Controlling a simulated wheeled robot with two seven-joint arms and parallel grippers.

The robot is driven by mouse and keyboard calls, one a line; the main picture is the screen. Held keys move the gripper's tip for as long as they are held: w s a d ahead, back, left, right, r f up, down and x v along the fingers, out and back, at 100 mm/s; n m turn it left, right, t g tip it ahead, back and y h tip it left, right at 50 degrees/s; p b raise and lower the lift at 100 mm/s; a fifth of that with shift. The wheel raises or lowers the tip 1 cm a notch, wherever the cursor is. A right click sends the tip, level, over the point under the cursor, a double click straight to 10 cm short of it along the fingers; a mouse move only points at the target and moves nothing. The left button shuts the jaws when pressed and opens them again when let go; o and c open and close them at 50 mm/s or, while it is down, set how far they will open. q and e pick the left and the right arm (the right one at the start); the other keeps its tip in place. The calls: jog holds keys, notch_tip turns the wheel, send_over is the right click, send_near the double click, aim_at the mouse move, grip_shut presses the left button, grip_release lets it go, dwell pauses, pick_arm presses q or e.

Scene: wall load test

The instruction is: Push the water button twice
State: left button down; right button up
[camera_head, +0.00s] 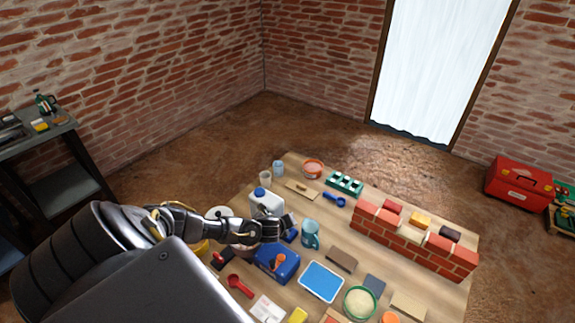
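A white container with a blue cap (267,203), perhaps the water dispenser, stands on the wooden table (345,215). I cannot make out a water button on it. My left arm reaches in from the left over the table, and my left gripper (287,224) is close in front of the white container. Whether they touch, and whether the gripper is open or shut, I cannot tell. A teal mug (310,238) stands just right of the gripper. A blue box-like item (280,264) lies below the gripper, with an orange scoop by it. My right gripper is not in view.
A low red brick wall (410,246) runs along the table's right side. A blue tray (321,281), a green-rimmed bowl (360,302) and a red scoop (240,286) crowd the near side. A red toolbox (518,184) sits at far right; a dark shelf (45,160) stands left.

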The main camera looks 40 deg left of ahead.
pick_arm(q)
jog(key=shift+f, duration=0.1)
dwell(0.5)
jog(key=shift+f+b, duration=0.3)
jog(key=shift+f, duration=0.05)
jog(key=shift+f+b, duration=0.55)
jog(key=shift+f, duration=0.15)
dwell(0.7)
jog(key=shift+r, duration=0.15)
jog(key=shift+r+p, duration=1)
jog(key=shift+p, duration=0.1)
notch_tip(320, 180, up, 5)
jog(key=p, duration=0.4)
jog(key=shift+p, duration=0.4)
dwell(2.0)
